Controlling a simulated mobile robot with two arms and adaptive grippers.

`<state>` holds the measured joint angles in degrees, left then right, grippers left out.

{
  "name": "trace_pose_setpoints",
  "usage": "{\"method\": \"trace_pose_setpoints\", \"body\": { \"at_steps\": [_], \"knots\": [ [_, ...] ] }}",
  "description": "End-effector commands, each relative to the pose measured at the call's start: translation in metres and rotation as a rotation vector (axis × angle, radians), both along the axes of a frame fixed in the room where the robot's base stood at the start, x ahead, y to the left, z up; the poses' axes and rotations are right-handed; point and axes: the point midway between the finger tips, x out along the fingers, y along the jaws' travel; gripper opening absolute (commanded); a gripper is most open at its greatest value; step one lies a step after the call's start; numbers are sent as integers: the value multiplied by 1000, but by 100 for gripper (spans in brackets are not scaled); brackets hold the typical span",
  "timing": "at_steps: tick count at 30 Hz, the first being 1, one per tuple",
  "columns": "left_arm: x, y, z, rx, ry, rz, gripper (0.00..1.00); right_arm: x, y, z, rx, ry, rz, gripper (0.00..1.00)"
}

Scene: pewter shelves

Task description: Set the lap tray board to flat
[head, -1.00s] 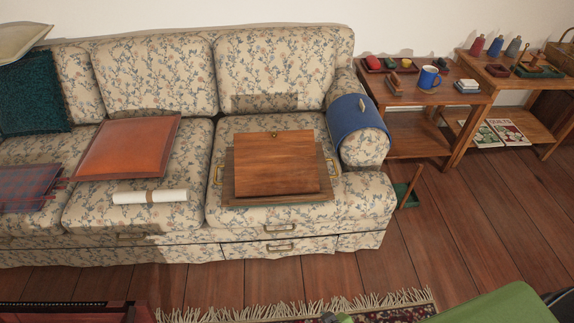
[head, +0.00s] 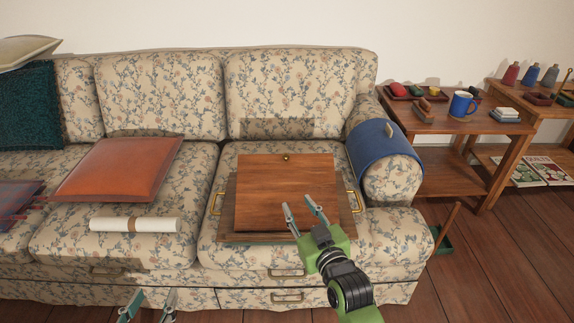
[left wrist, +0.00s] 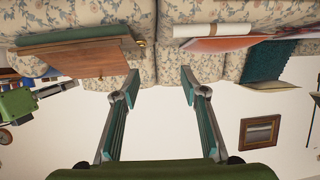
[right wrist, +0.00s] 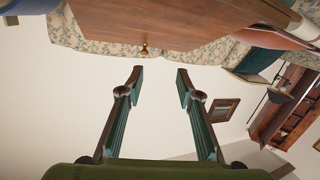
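The lap tray (head: 228,218) rests on the right seat cushion of the sofa, with brass handles at its sides. Its brown wooden board (head: 275,190), with a brass knob (head: 286,157) at the far edge, appears tilted up from the tray. The board also shows in the left wrist view (left wrist: 85,60) and close by in the right wrist view (right wrist: 150,20). My right gripper (head: 303,208) is open and empty, over the board's lower right in the head view. My left gripper (head: 148,298) is open and empty, low in front of the sofa.
A rolled paper (head: 135,224) and an orange cushion (head: 120,168) lie left of the tray. A blue cover (head: 385,145) drapes the sofa arm on the right. A side table (head: 430,115) with a blue mug (head: 462,104) stands beyond it.

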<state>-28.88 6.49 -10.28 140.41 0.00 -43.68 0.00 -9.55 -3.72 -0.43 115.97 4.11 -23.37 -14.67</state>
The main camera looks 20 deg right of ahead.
Motion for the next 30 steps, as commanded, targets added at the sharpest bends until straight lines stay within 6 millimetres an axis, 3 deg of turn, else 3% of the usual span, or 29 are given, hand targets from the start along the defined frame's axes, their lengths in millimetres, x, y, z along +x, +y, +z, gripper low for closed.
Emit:
{"method": "trace_pose_setpoints", "body": {
  "at_steps": [3, 6, 14, 22, 30],
  "knots": [
    [0, 0, 1, 0, -2, 0, 40, 32, -11, 9, -1, -67, -44, 33],
    [0, 0, 2, 0, -2, 0, 40, 48, -18, 13, -5, -100, -70, 33],
    [8, -4, 16, -19, -80, -6, 40, 69, -21, 14, -7, -121, -84, 33],
    [23, -15, 65, -78, -316, -21, 40, 105, -23, 14, -6, -120, -83, 33],
    [23, -22, 120, -142, -565, -35, 40, 140, -25, 14, -7, -120, -83, 33]
  ]
}}
